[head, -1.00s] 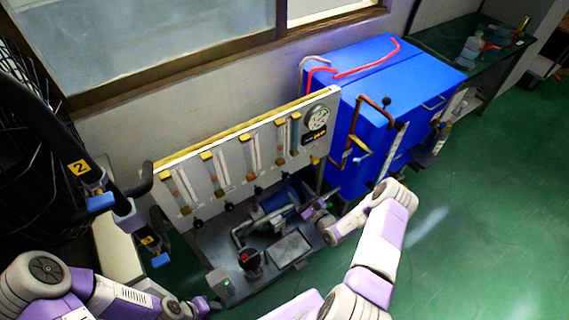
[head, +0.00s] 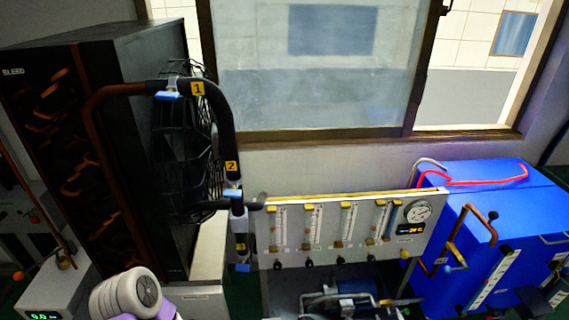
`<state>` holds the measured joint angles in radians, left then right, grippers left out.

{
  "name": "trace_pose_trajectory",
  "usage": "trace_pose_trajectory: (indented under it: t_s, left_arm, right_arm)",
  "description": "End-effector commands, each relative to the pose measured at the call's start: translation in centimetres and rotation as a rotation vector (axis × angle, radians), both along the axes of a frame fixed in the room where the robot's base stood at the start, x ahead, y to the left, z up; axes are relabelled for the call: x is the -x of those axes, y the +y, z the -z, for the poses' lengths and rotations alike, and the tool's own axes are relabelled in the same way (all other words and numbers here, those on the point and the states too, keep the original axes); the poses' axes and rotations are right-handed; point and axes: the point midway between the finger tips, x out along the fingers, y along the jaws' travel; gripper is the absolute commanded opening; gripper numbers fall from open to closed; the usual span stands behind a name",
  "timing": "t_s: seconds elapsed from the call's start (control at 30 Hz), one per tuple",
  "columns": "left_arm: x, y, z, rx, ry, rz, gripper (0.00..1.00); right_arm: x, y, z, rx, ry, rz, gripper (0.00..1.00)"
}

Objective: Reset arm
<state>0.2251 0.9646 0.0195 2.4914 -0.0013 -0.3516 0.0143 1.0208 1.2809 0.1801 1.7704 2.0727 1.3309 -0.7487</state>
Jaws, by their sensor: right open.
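A white and purple link of my left arm (head: 130,294) shows at the bottom left. My left gripper is not in view.
The flowmeter panel (head: 335,240) with a round gauge stands in front. A blue cabinet (head: 500,225) with copper pipes is on the right. A tall black rack (head: 95,140) and black hose (head: 222,125) are on the left. A window (head: 315,65) is behind.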

Motion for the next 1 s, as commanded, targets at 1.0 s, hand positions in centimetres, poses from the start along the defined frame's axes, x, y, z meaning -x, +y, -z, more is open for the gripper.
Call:
trace_pose_trajectory:
  t_s: [1.0]
  left_arm:
    - [-0.1, 0.0, 0.0, 0.0, -0.001, 0.001, 0.43]
  right_arm:
    - [24.8, 24.7, 4.1, 1.04, 0.508, -1.746, 0.61]
